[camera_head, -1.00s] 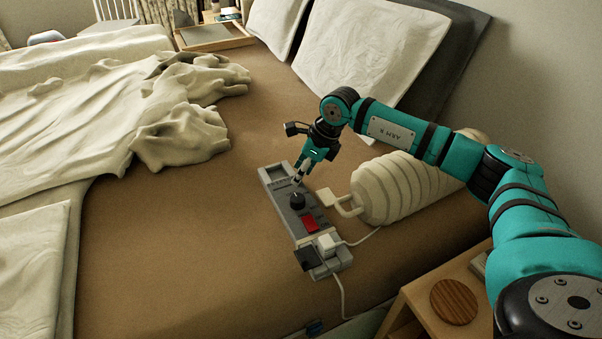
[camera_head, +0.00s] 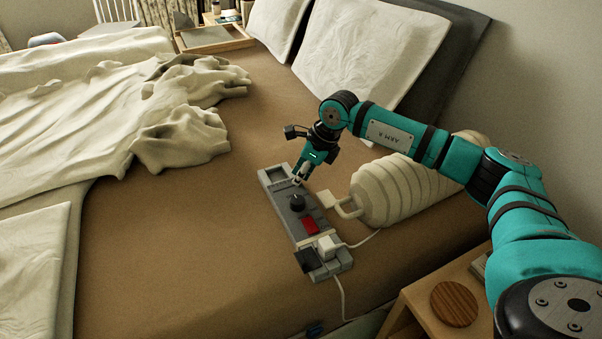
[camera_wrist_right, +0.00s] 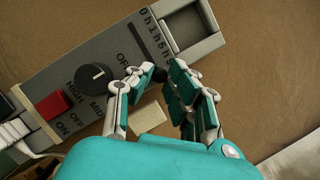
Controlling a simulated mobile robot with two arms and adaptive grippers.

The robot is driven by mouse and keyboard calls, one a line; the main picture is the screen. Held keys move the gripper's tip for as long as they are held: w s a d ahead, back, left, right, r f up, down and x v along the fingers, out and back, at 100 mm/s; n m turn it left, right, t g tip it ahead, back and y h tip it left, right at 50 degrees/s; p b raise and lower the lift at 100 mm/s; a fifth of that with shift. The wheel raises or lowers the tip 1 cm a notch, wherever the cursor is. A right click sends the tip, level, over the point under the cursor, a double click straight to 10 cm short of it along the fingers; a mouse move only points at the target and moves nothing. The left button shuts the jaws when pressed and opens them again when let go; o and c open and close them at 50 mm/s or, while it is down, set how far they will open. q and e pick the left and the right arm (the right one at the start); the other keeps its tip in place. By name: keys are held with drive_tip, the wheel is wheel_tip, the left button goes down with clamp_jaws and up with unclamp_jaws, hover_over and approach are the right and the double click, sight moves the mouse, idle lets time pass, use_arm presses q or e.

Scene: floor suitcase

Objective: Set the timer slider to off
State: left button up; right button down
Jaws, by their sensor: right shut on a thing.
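The grey control panel (camera_head: 277,187) lies on the bed. It carries a black dial (camera_head: 297,202) and a red rocker switch (camera_head: 310,226). In the right wrist view, the panel (camera_wrist_right: 70,72) shows a timer slot (camera_wrist_right: 138,40) with time marks beside it and OFF printed near its lower end. The dark slider knob (camera_wrist_right: 161,74) is at that end of the slot, partly hidden by the fingers. My right gripper (camera_wrist_right: 157,80) has its fingers shut on the knob from both sides. In the head view, the right gripper (camera_head: 299,181) is just beyond the dial. My left gripper is out of view.
A ribbed cream lamp-like body (camera_head: 400,188) lies right of the panel, under my right arm. A white plug (camera_head: 327,245) with cords is at the panel's near end. A wooden nightstand (camera_head: 415,300) is at the lower right. The brown bed surface left of the panel is clear.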

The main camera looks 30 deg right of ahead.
sight(269, 191)
drive_tip(key=shift+a, duration=0.35)
drive_tip(key=a+p, duration=0.1)
drive_tip(key=a, duration=0.5)
drive_tip(key=shift+w, duration=0.2)
drive_tip(key=shift+a, duration=0.15)
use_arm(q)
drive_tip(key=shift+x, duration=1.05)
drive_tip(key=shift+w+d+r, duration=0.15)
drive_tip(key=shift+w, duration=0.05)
use_arm(e)
drive_tip(key=c, duration=1.3)
unclamp_jaws()
drive_tip(key=shift+a, duration=0.1)
drive_tip(key=shift+o, duration=0.2)
drive_tip(key=shift+r, duration=0.2)
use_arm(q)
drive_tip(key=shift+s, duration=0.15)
use_arm(e)
drive_tip(key=v, duration=1.1)
drive_tip(key=shift+r, duration=0.3)
